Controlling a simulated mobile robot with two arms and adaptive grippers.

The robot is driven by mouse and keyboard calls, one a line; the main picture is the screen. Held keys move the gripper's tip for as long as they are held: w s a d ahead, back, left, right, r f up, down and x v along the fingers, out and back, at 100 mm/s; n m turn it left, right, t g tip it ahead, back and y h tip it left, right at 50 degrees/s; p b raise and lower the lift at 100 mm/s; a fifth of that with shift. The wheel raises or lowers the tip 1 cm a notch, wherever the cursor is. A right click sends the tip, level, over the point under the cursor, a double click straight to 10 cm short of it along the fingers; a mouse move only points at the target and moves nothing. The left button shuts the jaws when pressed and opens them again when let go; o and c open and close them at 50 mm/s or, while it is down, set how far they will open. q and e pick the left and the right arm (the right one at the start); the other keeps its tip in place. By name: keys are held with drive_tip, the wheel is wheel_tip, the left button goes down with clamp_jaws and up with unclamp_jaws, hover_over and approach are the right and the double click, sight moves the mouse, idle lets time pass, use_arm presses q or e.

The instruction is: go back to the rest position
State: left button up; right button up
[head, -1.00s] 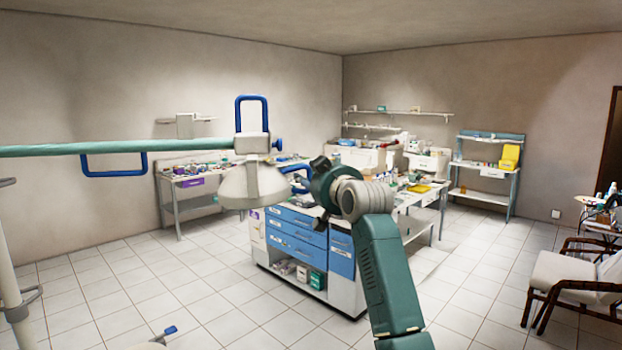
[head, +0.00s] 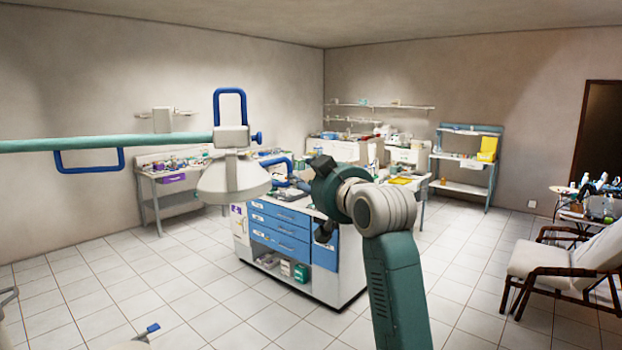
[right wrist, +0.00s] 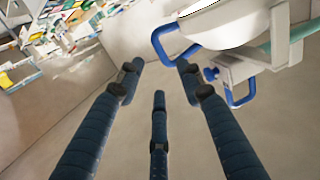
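My right arm reaches up from the bottom of the head view, with a teal link and a grey joint. My right gripper (head: 322,172) is at its end, partly hidden by the wrist, in front of the blue-drawer cabinet in the picture. In the right wrist view the dark blue fingers of the right gripper (right wrist: 161,72) are spread apart with nothing between them. My left gripper is not in view.
A white dental lamp (head: 232,178) with blue handles hangs on a teal arm (head: 100,143), left of my gripper in the picture. The blue-drawer cabinet (head: 280,235) stands behind. A reclining chair (head: 545,262) is at right. Tiled floor is open at left.

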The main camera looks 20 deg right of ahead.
drive_tip(key=shift+s+d, duration=0.1)
drive_tip(key=shift+s, duration=0.75)
